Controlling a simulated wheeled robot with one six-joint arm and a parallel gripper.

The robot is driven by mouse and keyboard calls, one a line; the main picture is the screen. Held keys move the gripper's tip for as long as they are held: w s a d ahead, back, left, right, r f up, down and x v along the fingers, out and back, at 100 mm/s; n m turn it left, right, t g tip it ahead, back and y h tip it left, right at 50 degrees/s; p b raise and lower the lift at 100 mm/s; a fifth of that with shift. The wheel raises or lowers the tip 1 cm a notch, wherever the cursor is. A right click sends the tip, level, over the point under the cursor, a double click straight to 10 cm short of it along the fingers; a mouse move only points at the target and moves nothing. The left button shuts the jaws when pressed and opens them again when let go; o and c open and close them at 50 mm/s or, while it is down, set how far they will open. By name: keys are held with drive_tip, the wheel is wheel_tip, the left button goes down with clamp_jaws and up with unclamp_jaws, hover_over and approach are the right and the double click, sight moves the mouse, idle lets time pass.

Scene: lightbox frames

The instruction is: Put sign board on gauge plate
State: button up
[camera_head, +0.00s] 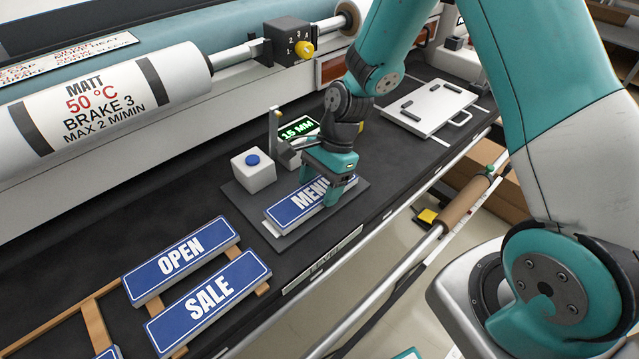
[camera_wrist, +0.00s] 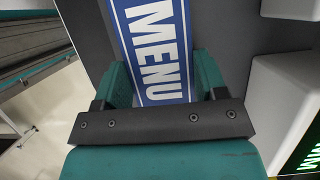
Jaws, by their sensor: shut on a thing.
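My gripper (camera_head: 334,176) is shut on the blue and white MENU sign board (camera_head: 287,213), with one finger on each long side near its right end. The wrist view also shows the sign (camera_wrist: 152,45) between the two teal fingers (camera_wrist: 160,85). The sign is over the grey gauge plate (camera_head: 240,198). A pale strip shows under the sign's left front edge. I cannot tell whether the sign touches the plate. My gripper hides the sign's right end.
A white box with a blue button (camera_head: 253,172) and a green 15 MM display (camera_head: 298,128) stand just behind the sign. OPEN (camera_head: 182,258) and SALE (camera_head: 208,301) signs lie on a wooden rack at front left. A white panel (camera_head: 427,106) lies at right.

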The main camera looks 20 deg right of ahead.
drive_tip(key=o, duration=1)
drive_tip(key=shift+f, duration=0.1)
drive_tip(key=v, duration=1.2)
drive_tip(key=s+a+r+n, duration=0.3)
drive_tip(key=s+n, duration=0.3)
drive_tip(key=n, duration=0.1)
drive_tip(key=s+a+r+n+t, duration=0.1)
drive_tip(key=s+a+r+n, duration=0.2)
drive_tip(key=s+n, duration=0.4)
drive_tip(key=s+a+r+n, duration=0.3)
drive_tip(key=s+r+n, duration=0.2)
drive_tip(key=s+n, duration=0.2)
drive_tip(key=shift+r+n, duration=0.2)
drive_tip(key=shift+n, duration=0.1)
